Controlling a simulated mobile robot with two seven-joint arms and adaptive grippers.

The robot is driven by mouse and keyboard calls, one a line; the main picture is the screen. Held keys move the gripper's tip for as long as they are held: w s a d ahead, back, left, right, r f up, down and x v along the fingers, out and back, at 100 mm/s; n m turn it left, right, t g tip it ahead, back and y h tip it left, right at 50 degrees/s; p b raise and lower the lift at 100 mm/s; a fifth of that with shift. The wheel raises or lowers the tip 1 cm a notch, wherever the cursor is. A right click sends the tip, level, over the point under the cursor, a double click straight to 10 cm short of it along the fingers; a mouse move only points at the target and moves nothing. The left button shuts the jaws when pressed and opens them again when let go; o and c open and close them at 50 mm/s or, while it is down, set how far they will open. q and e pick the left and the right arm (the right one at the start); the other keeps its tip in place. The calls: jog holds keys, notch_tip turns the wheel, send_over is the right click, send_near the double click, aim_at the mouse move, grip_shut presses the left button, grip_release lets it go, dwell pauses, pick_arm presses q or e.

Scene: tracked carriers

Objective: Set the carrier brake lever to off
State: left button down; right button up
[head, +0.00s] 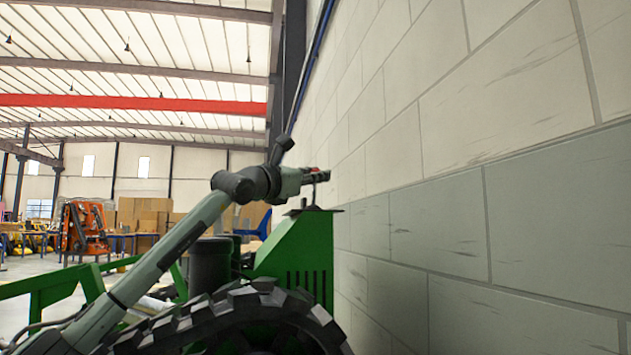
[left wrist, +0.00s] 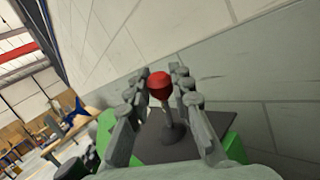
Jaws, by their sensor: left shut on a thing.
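The brake lever (left wrist: 159,86) has a red ball knob on a grey shaft that rises from a dark plate (left wrist: 222,121). In the head view the lever's shaft (head: 314,194) shows above the green carrier housing (head: 294,252). My left gripper (head: 319,175) reaches over the housing from the left. In the left wrist view its fingers (left wrist: 159,90) stand on both sides of the knob, and it is shut on the lever. The fingers hide most of the knob in the head view. My right gripper is not in view.
A block wall (head: 450,190) runs close along the right of the carrier. The carrier's black track (head: 230,325) fills the lower front. Cardboard boxes (head: 145,213) and an orange machine (head: 84,228) stand far back left, with open floor before them.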

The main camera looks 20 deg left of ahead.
pick_arm(q)
jog(key=shift+f, duration=0.1)
dwell(0.3)
jog(key=c, duration=1.3)
grip_release()
jog(key=shift+s, duration=0.1)
jog(key=v, duration=1.2)
